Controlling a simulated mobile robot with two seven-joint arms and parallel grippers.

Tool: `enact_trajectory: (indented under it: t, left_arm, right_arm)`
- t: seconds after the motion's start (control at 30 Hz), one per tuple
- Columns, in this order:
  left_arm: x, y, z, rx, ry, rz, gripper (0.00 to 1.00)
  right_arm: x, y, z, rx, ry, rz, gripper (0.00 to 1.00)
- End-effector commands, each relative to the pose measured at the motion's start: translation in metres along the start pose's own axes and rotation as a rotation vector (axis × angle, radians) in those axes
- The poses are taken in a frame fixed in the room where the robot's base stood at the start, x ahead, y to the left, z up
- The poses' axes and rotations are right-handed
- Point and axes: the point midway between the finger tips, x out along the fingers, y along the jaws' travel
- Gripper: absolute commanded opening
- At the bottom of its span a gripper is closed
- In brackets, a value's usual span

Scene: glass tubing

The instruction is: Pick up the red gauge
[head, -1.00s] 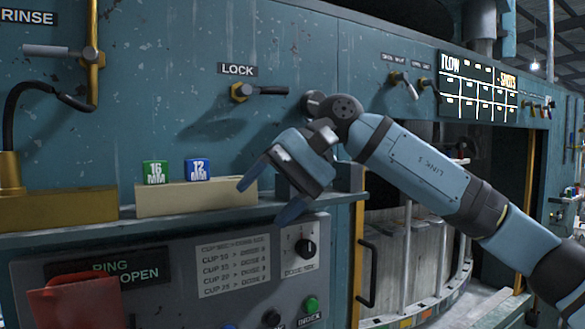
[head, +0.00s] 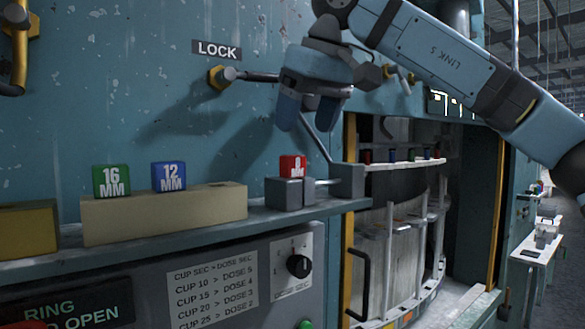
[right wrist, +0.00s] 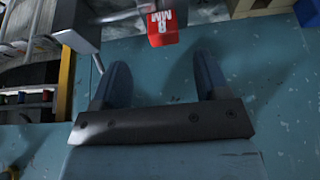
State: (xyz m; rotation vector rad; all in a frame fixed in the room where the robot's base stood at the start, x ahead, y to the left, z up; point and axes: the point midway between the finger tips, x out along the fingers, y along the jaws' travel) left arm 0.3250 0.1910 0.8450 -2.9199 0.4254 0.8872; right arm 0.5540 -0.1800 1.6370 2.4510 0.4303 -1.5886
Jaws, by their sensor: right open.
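The red gauge (head: 293,166) is a small red block marked 8 MM. In the head view it sits on a grey block (head: 290,192) on the ledge, right of the green and blue gauges. It also shows at the top of the right wrist view (right wrist: 162,27). My right gripper (head: 303,118) is open and empty, above the red gauge and apart from it, fingers pointing down. In the right wrist view its two fingers (right wrist: 160,80) are spread, with the gauge beyond their tips. My left gripper is not in view.
The green 16 MM gauge (head: 111,181) and blue 12 MM gauge (head: 168,176) sit on a beige block (head: 165,212). A bent metal rod rises by a grey block (head: 347,180) right of the red gauge. The LOCK lever (head: 250,76) is behind my right gripper.

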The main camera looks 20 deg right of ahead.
Motion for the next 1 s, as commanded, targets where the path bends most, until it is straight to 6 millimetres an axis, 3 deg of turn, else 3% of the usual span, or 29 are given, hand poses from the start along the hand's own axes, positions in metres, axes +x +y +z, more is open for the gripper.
enact_trajectory:
  t: [0.27, 0.53, 0.83, 1.0]
  left_arm:
    - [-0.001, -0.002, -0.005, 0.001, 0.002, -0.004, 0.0]
    - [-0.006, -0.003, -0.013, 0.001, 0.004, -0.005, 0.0]
    - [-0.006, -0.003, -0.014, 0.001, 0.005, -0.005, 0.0]
    - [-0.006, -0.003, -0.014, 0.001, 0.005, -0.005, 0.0]
  right_arm:
    - [0.022, -0.001, 0.0, 0.0, 0.0, 0.0, 0.68]
    - [0.06, -0.004, -0.001, 0.0, -0.001, -0.001, 0.68]
    - [0.068, -0.004, 0.0, 0.0, 0.001, -0.002, 0.68]
    - [0.067, -0.004, 0.0, 0.0, 0.001, -0.002, 0.31]
